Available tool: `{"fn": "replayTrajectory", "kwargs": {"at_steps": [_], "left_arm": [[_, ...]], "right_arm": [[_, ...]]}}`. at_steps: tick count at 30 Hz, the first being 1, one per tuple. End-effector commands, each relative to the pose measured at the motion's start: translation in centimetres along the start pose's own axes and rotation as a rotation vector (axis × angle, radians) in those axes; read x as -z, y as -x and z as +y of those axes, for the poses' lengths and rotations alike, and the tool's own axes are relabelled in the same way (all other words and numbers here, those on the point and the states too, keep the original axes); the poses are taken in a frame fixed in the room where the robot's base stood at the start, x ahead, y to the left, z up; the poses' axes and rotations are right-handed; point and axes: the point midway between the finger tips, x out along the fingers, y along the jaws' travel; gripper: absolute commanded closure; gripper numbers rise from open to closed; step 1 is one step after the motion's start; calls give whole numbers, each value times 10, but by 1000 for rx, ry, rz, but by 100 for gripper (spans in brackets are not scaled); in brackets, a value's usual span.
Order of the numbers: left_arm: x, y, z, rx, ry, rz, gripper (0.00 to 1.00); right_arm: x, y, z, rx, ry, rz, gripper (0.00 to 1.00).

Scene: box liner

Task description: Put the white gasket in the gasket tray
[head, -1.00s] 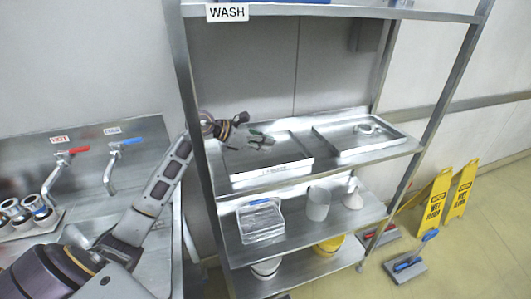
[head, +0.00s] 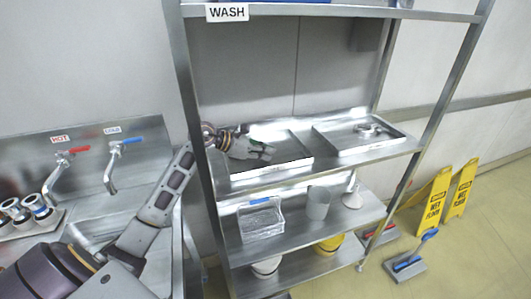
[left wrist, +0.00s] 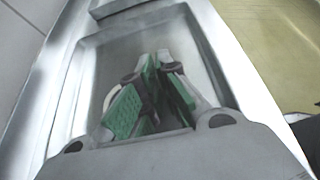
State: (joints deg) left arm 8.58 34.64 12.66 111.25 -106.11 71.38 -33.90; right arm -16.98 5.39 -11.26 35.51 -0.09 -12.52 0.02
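My left gripper (head: 262,151) reaches in from the left over the left tray (head: 290,166) on the shelf's middle level. Its green finger pads point down toward the tray floor, and it also shows in the left wrist view (left wrist: 152,100). The tray's front label is unreadable. A right tray (head: 372,148) holds small pale ring-like parts (head: 368,129). My right gripper is not in view.
The lower shelf holds a clear basket (head: 261,218), a grey cup (head: 317,203) and a white funnel (head: 353,194). Shelf posts stand close to my left arm. A sink with taps (head: 115,165) is at left. Wet floor signs (head: 437,198) stand at right.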

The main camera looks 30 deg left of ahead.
Motion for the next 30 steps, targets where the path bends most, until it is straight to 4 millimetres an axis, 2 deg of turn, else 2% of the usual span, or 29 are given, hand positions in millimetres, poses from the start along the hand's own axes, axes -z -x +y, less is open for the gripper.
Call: {"fn": "replayTrajectory", "kwargs": {"at_steps": [2, 3, 7, 24, 30], "left_arm": [[2, -1, 0, 0, 0, 0, 100], [1, -1, 0, 0, 0, 0, 90], [1, 0, 0, 0, 0, 0, 74], [-3, 2, 0, 0, 0, -1, 73], [0, 23, 0, -1, -1, 2, 73]], "right_arm": [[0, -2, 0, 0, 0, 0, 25], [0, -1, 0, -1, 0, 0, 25], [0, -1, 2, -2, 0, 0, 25], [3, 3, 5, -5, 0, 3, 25], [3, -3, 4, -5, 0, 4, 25]]}}
